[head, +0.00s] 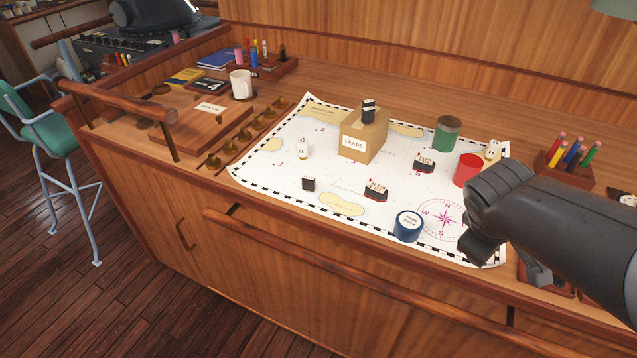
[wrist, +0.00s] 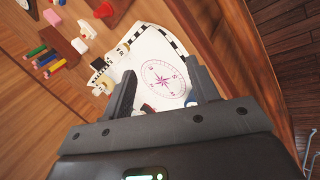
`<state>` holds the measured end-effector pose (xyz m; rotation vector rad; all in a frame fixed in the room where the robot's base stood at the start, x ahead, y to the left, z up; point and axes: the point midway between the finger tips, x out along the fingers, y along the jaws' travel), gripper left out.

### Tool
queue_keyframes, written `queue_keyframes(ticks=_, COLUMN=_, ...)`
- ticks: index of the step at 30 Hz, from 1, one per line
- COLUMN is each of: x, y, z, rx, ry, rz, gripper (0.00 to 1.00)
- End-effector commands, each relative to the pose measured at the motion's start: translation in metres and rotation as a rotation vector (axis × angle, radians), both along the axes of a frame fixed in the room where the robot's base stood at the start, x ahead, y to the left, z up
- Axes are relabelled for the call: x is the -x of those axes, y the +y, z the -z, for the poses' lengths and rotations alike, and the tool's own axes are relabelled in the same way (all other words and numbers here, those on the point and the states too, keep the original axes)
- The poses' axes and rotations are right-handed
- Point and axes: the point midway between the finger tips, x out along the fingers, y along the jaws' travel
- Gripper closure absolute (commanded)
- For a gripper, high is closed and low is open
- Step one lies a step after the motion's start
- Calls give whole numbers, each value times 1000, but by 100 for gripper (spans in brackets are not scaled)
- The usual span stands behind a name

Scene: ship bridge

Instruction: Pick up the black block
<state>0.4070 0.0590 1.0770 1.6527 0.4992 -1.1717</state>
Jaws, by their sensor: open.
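A small black block (head: 308,184) sits on the white chart (head: 270,171), left of the front middle, in the head view. Another small dark block (head: 368,111) stands on top of the cardboard box labelled LEADS (head: 359,142). My gripper (head: 478,248) is above the chart's right end, near the compass rose, well to the right of both dark blocks. In the wrist view its two fingers (wrist: 163,90) are apart with the chart showing between them. Neither dark block can be made out in the wrist view.
Two toy ships (head: 376,190) (head: 424,163), a blue tape roll (head: 409,227), a red cylinder (head: 467,170), a green can (head: 446,134) and a small white figure (head: 302,149) stand on the chart. A wooden rail (head: 330,266) runs along the front. The chart's front left is mostly clear.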

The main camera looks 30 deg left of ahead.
Motion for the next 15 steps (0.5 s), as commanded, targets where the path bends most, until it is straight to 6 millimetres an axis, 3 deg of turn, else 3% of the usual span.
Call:
queue_keyframes(ticks=6, x=-32, y=55, z=16, rx=240, ry=-5, rz=-327, gripper=45)
queue_keyframes(ticks=15, x=-56, y=149, z=32, rx=594, ry=-64, rz=-777, gripper=45)
